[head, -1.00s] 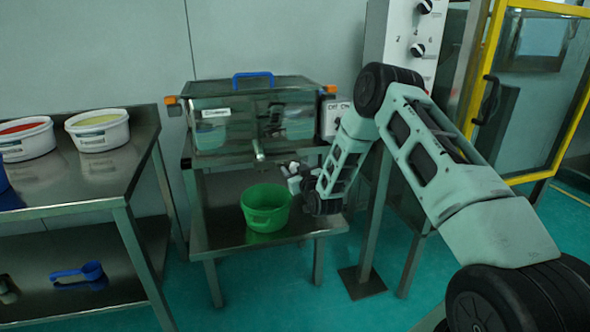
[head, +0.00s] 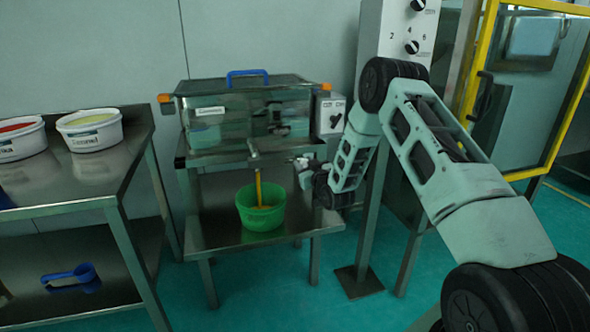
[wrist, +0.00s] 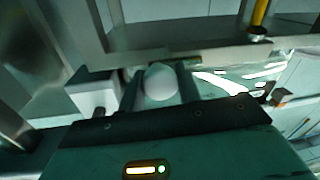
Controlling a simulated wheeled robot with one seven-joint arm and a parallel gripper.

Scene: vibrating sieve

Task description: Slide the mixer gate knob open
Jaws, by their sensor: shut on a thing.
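The mixer (head: 230,112) is a steel box with a clear front and a blue lid handle, on a steel stand. A round pale knob (wrist: 161,82) sits between the jaws of my gripper (wrist: 160,90) in the wrist view; my gripper is shut on it. In the head view my gripper (head: 300,166) is under the right front of the mixer, and the knob is too small to make out there. A yellow stream (head: 258,186) runs from the mixer's front spout into the green bucket (head: 270,217) on the lower shelf. It also shows in the wrist view (wrist: 260,14).
A steel table (head: 110,178) at left bears white tubs (head: 88,134) and has a blue scoop (head: 70,274) on its lower shelf. A switch box (head: 331,114) is at the mixer's right. A yellow-framed door (head: 525,100) stands far right.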

